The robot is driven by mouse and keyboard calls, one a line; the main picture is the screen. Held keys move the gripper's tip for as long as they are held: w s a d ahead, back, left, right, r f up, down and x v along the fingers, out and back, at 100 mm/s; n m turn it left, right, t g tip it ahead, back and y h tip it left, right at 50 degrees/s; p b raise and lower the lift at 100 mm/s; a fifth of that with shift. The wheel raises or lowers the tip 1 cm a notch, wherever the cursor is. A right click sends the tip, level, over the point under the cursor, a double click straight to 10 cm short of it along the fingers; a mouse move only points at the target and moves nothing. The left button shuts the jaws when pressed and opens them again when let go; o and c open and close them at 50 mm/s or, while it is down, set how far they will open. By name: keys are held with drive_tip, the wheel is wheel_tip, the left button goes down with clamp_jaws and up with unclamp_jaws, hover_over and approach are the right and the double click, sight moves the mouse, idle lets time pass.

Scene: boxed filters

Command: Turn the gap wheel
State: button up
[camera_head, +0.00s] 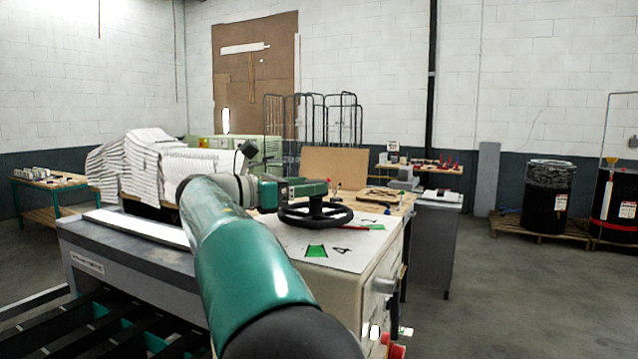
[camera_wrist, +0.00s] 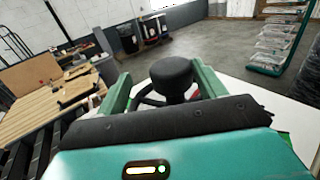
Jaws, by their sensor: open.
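The gap wheel (camera_head: 332,218) is a black handwheel lying flat above the white top of a machine cabinet, in the middle of the head view. My gripper (camera_head: 318,187) is at the wheel, over its far side. In the wrist view, a round black knob (camera_wrist: 172,73) stands between the two green fingers of my gripper (camera_wrist: 160,79), which are open and spread around it. There is a visible gap on the left; contact on the right is unclear. Most of the wheel is hidden there behind the knob and gripper body.
The cabinet top (camera_head: 348,258) carries green marks and a red strip. A grey machine bed (camera_head: 125,240) with pleated white material (camera_head: 135,165) lies left. A workbench with a brown board (camera_head: 335,166) stands behind. Black drums (camera_head: 548,190) are far right, with open floor before them.

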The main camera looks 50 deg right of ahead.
sight(323, 181)
drive_tip(key=s+d, duration=0.1)
drive_tip(key=s+d+r, duration=0.1)
drive_tip(key=s, duration=0.1)
drive_tip(key=shift+s+d, duration=0.15)
drive_tip(key=shift+d, duration=0.15)
drive_tip(key=shift+w+d+f, duration=0.2)
drive_tip(key=shift+w+d, duration=0.05)
drive_tip(key=shift+w, duration=0.4)
drive_tip(key=shift+d, duration=0.2)
drive_tip(key=shift+s+r, duration=0.2)
drive_tip(key=shift+s, duration=0.4)
drive_tip(key=shift+w+f, duration=0.2)
drive_tip(key=shift+w, duration=0.35)
drive_tip(key=shift+c, duration=0.5)
drive_tip(key=shift+s+r, duration=0.15)
drive_tip(key=shift+s, duration=0.25)
drive_tip(key=c, duration=0.7)
drive_tip(key=shift+w, duration=0.2)
drive_tip(key=c, duration=0.4)
drive_tip(key=shift+c, duration=0.9)
